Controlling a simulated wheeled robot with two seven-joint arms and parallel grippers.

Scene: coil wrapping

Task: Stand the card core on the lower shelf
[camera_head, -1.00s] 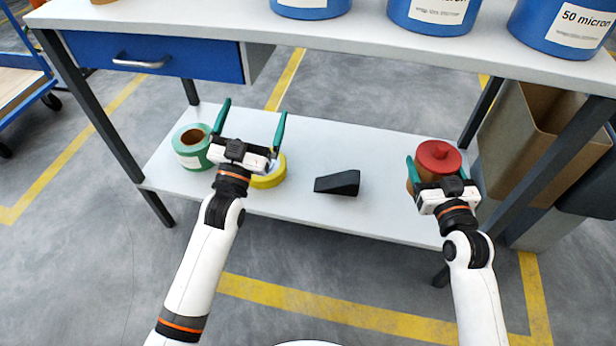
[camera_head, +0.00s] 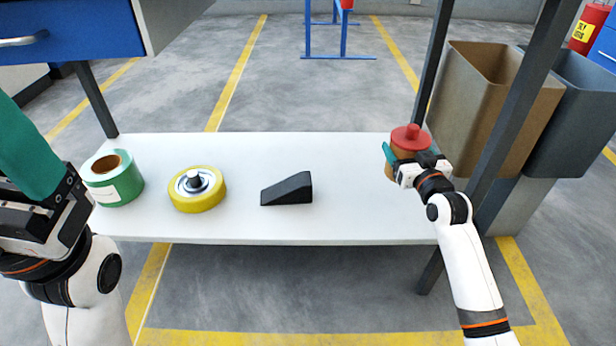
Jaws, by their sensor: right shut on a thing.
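The brown, cylindrical card core (camera_head: 395,169) stands upright at the right end of the white lower shelf (camera_head: 250,150), with a red knobbed plug (camera_head: 411,137) on its top. My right gripper (camera_head: 405,158) is shut on it from the front right, with one teal finger showing at its left side. My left gripper (camera_head: 30,155) is raised close to the camera at the left edge, holding nothing that I can see; only one finger shows clearly.
On the shelf stand a green roll (camera_head: 113,180), a yellow wheel-like ring (camera_head: 198,189) and a black wedge (camera_head: 288,189). The shelf is clear between the wedge and the core. A dark post (camera_head: 520,110) and a brown bin (camera_head: 485,100) stand right of the core.

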